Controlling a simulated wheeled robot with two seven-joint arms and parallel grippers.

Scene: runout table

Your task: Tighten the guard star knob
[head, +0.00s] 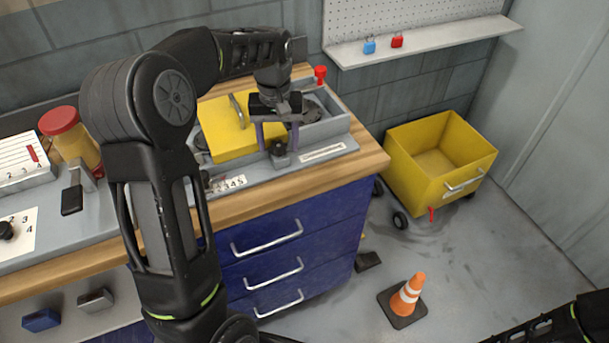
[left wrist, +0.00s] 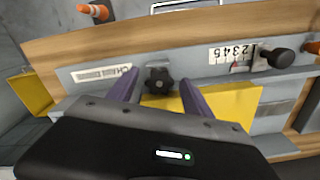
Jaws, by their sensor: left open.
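The black star knob (left wrist: 158,80) sits on the front of the grey machine in the left wrist view. In the head view the knob (head: 280,156) shows just below my left gripper. The yellow guard (head: 225,130) is a box-like cover with a grey handle, on the machine behind the knob; it also shows in the left wrist view (left wrist: 232,104). My left gripper (head: 277,142) is open. Its purple fingers (left wrist: 159,86) appear on either side of the knob in the left wrist view. I cannot tell whether they touch it. My right gripper is out of view.
A number strip (head: 228,183) and a small black knob (left wrist: 279,58) lie along the machine's front. A red knob (head: 320,75) stands at the back. A red-lidded jar (head: 62,121) is at left. A yellow cart (head: 440,175) and an orange cone (head: 407,294) stand on the floor.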

